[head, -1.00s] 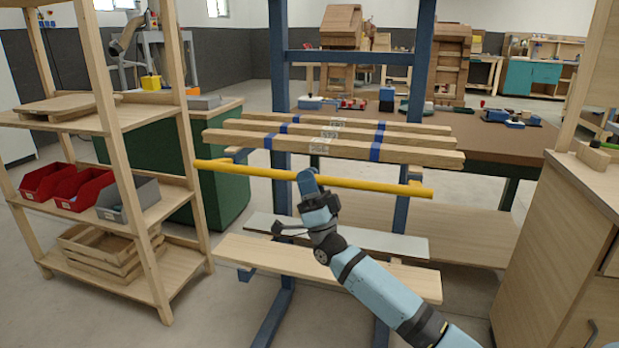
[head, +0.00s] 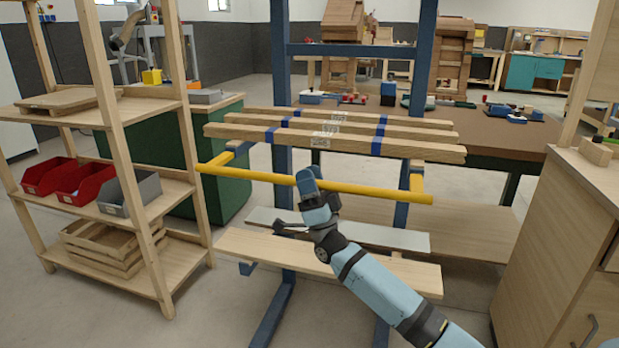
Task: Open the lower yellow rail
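A long yellow rail (head: 365,190) runs across the front of a blue upright rack (head: 282,200), below a layer of wooden beams. Short yellow side arms show at its left end and at its right end (head: 417,178), joining it back to the rack. It is the only yellow rail I see. My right gripper (head: 309,178) is at the middle of the rail and appears closed around it; the fingertips are partly hidden by the gripper body. My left gripper is not in view.
Wooden beams with blue bands (head: 340,143) lie just above the rail. Boards (head: 330,262) lie below it. A wooden shelf (head: 185,190) with red bins stands close at the left, a wooden cabinet (head: 555,235) at the right. Floor shows in front of the rack.

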